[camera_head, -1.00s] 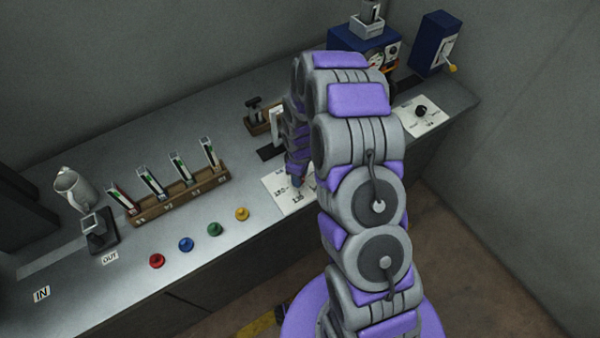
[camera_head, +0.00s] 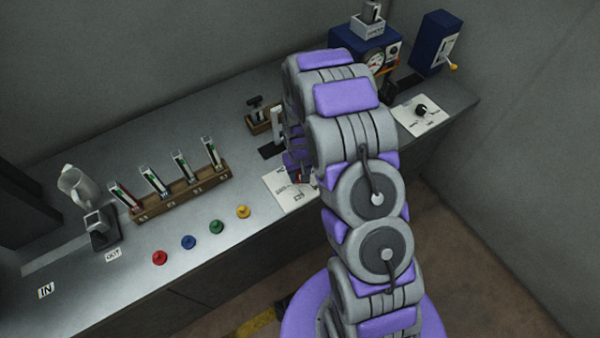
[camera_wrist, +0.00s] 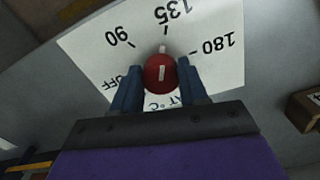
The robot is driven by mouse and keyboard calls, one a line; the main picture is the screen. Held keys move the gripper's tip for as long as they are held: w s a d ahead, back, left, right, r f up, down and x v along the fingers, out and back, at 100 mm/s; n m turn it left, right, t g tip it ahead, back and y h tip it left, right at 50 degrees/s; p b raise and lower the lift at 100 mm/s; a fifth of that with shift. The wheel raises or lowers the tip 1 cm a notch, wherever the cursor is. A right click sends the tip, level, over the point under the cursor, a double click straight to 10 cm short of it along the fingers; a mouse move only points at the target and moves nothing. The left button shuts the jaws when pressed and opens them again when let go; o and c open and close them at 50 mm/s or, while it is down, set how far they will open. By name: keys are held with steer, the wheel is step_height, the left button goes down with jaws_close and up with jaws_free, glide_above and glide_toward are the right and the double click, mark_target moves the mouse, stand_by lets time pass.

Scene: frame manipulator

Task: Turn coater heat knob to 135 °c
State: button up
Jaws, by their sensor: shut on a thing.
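The coater heat knob (camera_wrist: 160,75) is round and red with a white pointer, seen in the wrist view. It sits on a white dial plate (camera_wrist: 85,48) marked OFF, 90, 135 and 180 °C. The pointer lines up closely with the 135 tick. My gripper (camera_wrist: 159,82) is shut on the knob, with one dark blue finger on each side. In the head view the plate (camera_head: 290,200) lies near the counter's front edge, and my arm hides most of the knob and the gripper.
A second white plate with a black knob (camera_head: 421,110) is to the right. Blue machines (camera_head: 433,42) stand at the back right. To the left are a wooden rack with slides (camera_head: 185,196), several coloured knobs (camera_head: 215,227) and a jug (camera_head: 73,188).

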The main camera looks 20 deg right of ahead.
mark_target(299, 174)
steer(key=shift+w+r+m, duration=0.1)
steer(key=shift+w+m, duration=0.15)
steer(key=shift+m, duration=0.05)
steer(key=o, duration=0.9)
steer(key=shift+o, duration=0.8)
steer(key=shift+s, duration=0.15)
step_height(299, 174, up, 17)
steer(key=p, duration=0.1)
steer(key=shift+a, duration=0.1)
